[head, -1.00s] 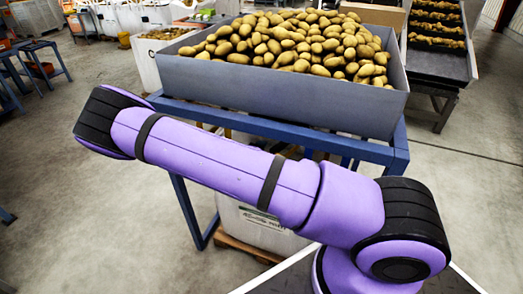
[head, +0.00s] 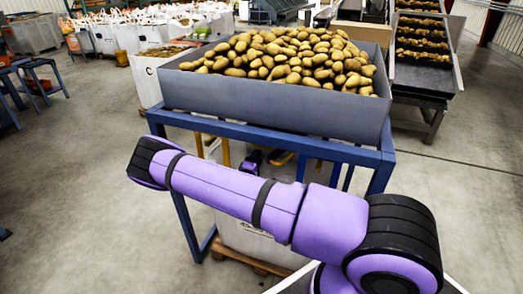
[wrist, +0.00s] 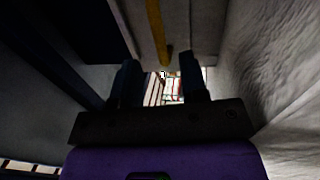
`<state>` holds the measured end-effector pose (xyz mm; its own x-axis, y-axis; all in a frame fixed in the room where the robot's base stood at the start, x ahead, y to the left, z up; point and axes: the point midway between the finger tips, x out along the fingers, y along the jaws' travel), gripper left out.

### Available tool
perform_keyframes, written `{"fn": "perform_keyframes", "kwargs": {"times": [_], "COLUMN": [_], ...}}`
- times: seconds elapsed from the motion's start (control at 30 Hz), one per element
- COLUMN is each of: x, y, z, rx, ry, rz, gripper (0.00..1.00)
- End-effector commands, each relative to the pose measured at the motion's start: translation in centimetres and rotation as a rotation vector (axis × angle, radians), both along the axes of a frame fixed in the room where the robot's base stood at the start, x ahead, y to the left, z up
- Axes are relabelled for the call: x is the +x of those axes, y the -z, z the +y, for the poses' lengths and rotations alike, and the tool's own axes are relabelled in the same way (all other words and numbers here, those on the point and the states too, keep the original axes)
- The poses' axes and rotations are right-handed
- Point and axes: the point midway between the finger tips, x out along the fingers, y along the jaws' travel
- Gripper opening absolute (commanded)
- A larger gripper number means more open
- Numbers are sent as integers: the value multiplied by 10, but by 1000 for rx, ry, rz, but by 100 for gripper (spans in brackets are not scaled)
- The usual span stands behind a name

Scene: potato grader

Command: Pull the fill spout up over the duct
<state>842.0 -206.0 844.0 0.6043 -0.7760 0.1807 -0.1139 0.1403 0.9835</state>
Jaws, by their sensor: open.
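My gripper (wrist: 163,82) shows in the wrist view with its two dark fingers apart and nothing seen between them. Wrinkled pale fabric (wrist: 262,65) hangs close along the right side of that view; I cannot tell whether it is the fill spout or the bag's side. A pale grey surface (wrist: 183,25) with a yellow strip (wrist: 155,22) lies beyond the fingers; I cannot tell whether it is the duct. In the head view a white bag (head: 238,236) stands on a wooden pallet under the hopper stand. Its top is largely hidden by my purple arm.
A grey hopper (head: 270,103) full of potatoes sits on a blue frame (head: 190,215) above the bag. Yellow bars (head: 226,152) show beneath it. A conveyor (head: 422,75) stands at the right. A dark blue post (wrist: 55,65) is left of my gripper.

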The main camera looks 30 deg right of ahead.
Motion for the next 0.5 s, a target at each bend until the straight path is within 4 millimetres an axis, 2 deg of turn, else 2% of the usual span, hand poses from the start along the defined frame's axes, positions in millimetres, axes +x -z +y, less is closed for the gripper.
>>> {"fn": "perform_keyframes", "kwargs": {"times": [0.2,0.5], "x": [21,34], "y": [-7,-11], "z": [-29,-44], "rx": [-1,1], "ry": [1,0], "rz": [-1,1], "gripper": [40,40]}}
